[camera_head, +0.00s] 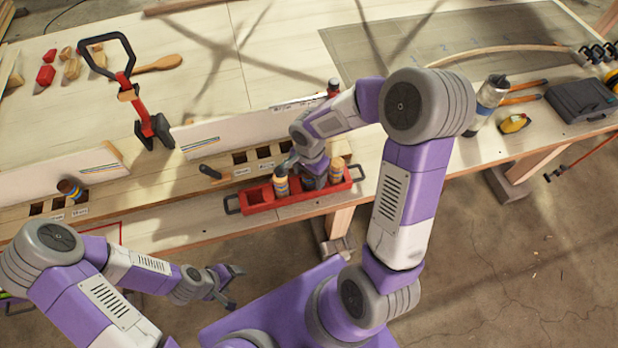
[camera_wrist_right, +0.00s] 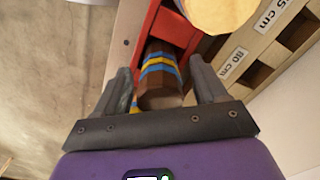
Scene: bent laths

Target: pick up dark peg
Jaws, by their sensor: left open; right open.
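The dark brown peg (camera_wrist_right: 161,78) has blue and yellow bands and stands in the red tray (camera_head: 262,208). My right gripper (camera_wrist_right: 160,66) is open, with its fingers on either side of this peg; I cannot tell whether they touch it. In the head view my right gripper (camera_head: 311,170) is over the tray and largely hides this peg. Lighter pegs stand in the tray to the left (camera_head: 281,182) and right (camera_head: 337,169) of the gripper. My left gripper (camera_head: 236,288) is open and empty, in front of the bench.
A brown banded peg (camera_head: 69,188) stands at the slotted wooden rack's left part. White boards (camera_head: 232,130) stand behind the rack. A red-and-black clamp (camera_head: 150,125) stands behind them.

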